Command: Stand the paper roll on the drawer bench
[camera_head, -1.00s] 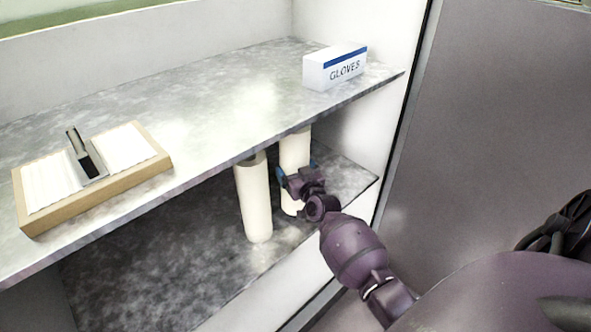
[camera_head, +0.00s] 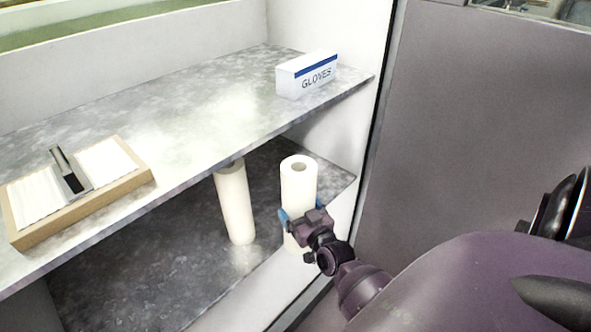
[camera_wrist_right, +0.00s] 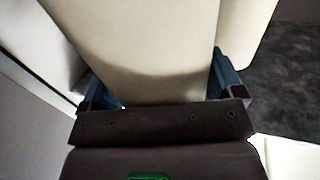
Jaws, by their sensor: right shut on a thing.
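A white paper roll (camera_head: 299,176) stands upright in the jaws of my right gripper (camera_head: 300,217), low on its body, just in front of the shelf unit. Its top with the core hole shows clear of the upper shelf's edge. In the right wrist view the pale roll (camera_wrist_right: 140,45) fills the space between the blue fingers of the right gripper (camera_wrist_right: 160,85). A second, similar roll (camera_head: 235,205) stands on the lower shelf, partly under the upper shelf. I cannot make out a drawer bench. My left gripper is not in view.
The upper shelf (camera_head: 200,120) holds a gloves box (camera_head: 307,75) at the right and a wooden tray (camera_head: 125,185) with white sheets and a dark-handled tool at the left. The lower shelf (camera_head: 120,260) is bare at the left. A grey panel (camera_head: 460,130) stands to the right.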

